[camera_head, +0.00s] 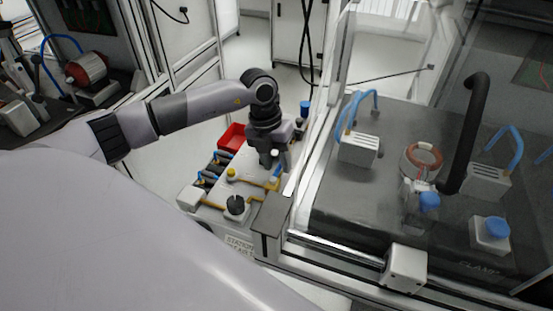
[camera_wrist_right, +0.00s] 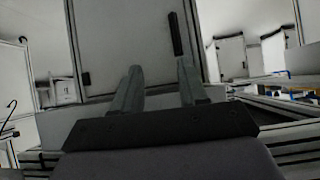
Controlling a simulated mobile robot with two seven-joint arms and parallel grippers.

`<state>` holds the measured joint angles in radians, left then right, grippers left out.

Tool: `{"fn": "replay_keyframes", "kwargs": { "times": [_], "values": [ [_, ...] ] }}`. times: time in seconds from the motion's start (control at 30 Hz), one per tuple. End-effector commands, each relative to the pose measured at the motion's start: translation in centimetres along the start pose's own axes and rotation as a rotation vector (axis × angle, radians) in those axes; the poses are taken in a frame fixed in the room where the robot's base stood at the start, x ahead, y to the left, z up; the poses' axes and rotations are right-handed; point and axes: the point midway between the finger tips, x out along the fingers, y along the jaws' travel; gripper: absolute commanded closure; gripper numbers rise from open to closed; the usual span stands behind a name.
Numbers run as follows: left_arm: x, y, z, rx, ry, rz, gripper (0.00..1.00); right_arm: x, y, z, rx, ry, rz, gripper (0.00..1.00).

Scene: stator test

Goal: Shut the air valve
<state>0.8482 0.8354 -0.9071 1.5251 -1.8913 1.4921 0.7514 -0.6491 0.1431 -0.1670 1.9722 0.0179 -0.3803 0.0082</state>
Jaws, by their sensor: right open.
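A light-coloured panel (camera_head: 212,190) with yellow piping (camera_head: 256,184) stands at the middle of the head view. It carries a black knob (camera_head: 235,204), a yellow knob (camera_head: 232,173) and a small blue and white part (camera_head: 276,171) on the pipe. Which of these is the air valve's handle I cannot tell. My left gripper (camera_head: 272,163) points down over the panel's far right part, close to the blue and white part. Its fingers are too small and dark to show a gap or a contact. My right gripper (camera_wrist_right: 158,70) is open and empty in the right wrist view.
A red bin (camera_head: 232,137) and a blue-capped item (camera_head: 305,108) stand beyond the panel. To the right, a clear-walled enclosure holds a dark bench (camera_head: 345,215) with a copper-wound stator (camera_head: 423,157).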

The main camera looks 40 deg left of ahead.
Motion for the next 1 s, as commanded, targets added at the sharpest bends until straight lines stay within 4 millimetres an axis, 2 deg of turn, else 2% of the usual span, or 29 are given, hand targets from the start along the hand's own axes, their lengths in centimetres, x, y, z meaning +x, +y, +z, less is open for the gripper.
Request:
{"fn": "replay_keyframes", "kwargs": {
  "times": [0.1,0.13,0.23,0.27,0.67,1.0],
  "values": [
    [0.0,0.0,0.0,0.0,0.0,0.0,0.61,0.0,0.0,0.0,0.0,0.0,0.001,0.57],
    [0.0,0.0,0.0,0.0,0.0,0.0,0.64,0.0,0.0,0.0,0.0,0.0,0.001,0.57],
    [0.0,0.0,0.0,0.0,0.0,0.0,0.97,0.0,0.1,0.0,0.0,0.001,0.001,0.57],
    [0.0,0.0,0.0,0.0,0.0,0.0,1.0,0.0,0.1,0.0,0.0,0.001,0.001,0.57],
    [-0.2,0.2,0.0,-0.042,-0.009,0.0,1.0,-0.1,0.2,-0.4,-0.002,0.004,0.003,0.57],
    [-0.5,1.0,-0.3,-0.266,-0.054,0.001,1.0,-0.8,0.4,-1.0,-0.009,0.004,0.009,0.57]
  ]
}}
